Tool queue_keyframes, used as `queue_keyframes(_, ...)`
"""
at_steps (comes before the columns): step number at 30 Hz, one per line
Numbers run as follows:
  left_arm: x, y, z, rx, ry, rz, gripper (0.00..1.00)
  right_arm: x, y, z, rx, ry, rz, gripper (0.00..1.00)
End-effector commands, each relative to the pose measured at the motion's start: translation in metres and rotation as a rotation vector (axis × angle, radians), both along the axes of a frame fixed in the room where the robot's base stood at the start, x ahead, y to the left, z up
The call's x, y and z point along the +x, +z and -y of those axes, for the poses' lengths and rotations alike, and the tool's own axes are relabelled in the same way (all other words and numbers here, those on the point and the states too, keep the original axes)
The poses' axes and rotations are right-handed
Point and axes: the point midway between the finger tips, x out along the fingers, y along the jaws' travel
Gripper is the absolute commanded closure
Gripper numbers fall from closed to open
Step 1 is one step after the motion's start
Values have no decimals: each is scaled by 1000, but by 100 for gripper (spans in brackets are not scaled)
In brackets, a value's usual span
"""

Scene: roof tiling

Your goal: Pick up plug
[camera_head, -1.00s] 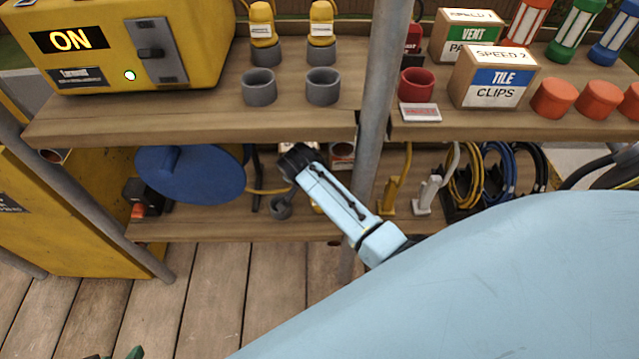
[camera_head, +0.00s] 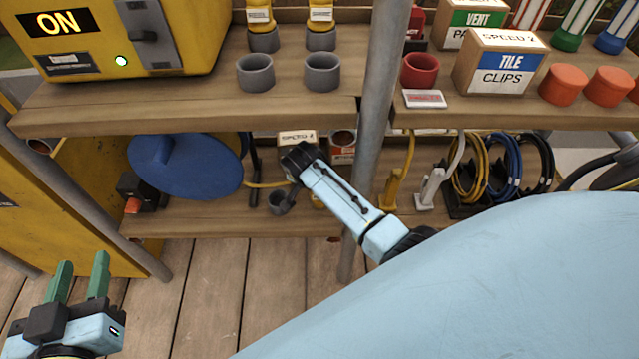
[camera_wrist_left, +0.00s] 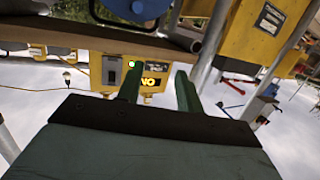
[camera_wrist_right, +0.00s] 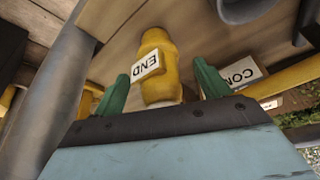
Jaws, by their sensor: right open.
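A yellow plug-like piece with a white END label (camera_wrist_right: 158,65) shows in the right wrist view. It stands between the two green fingers of my right gripper (camera_wrist_right: 163,80), which is open; a gap shows beside it, and I cannot tell whether it touches a finger. In the head view my right arm reaches across the lower shelf, and its fingers cannot be made out. My left gripper (camera_head: 84,260) is open and empty at the lower left of the head view. Its fingers also show in the left wrist view (camera_wrist_left: 157,75). A yellow corded plug (camera_head: 391,190) stands on the lower shelf.
A grey post (camera_head: 375,100) stands in front of the shelves. The upper shelf (camera_head: 200,105) holds a yellow ON box (camera_head: 100,60), grey cups (camera_head: 255,72) and a TILE CLIPS box (camera_head: 498,68). A blue disc (camera_head: 185,165) and coiled cables (camera_head: 468,170) are below.

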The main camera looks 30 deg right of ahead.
Motion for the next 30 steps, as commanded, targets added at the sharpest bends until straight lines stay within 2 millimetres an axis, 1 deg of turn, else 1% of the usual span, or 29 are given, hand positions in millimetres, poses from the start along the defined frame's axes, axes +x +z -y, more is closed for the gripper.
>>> queue_keyframes(1, 2, 6, 2, -14, -3, 47, 64, 1, -5, 1, -1, 0, 1, 25)
queue_keyframes(6, 3, 31, 8, -57, -15, 192, 64, 2, -12, 4, -1, 1, 0, 25)
queue_keyframes(9, 3, 41, 9, -73, -18, 245, 64, 3, -15, 5, -2, 1, -1, 25)
queue_keyframes(13, 2, 46, 10, -83, -20, 274, 64, 3, -16, 6, -1, 1, -1, 25)
queue_keyframes(19, 2, 47, 10, -83, -19, 276, 64, 3, -16, 6, 0, 0, 0, 25)
queue_keyframes(20, 2, 47, 10, -83, -19, 276, 64, 3, -16, 6, 0, 0, 0, 28)
queue_keyframes(30, 2, 47, 10, -82, -19, 274, 64, 3, -16, 6, 0, 0, 0, 72)
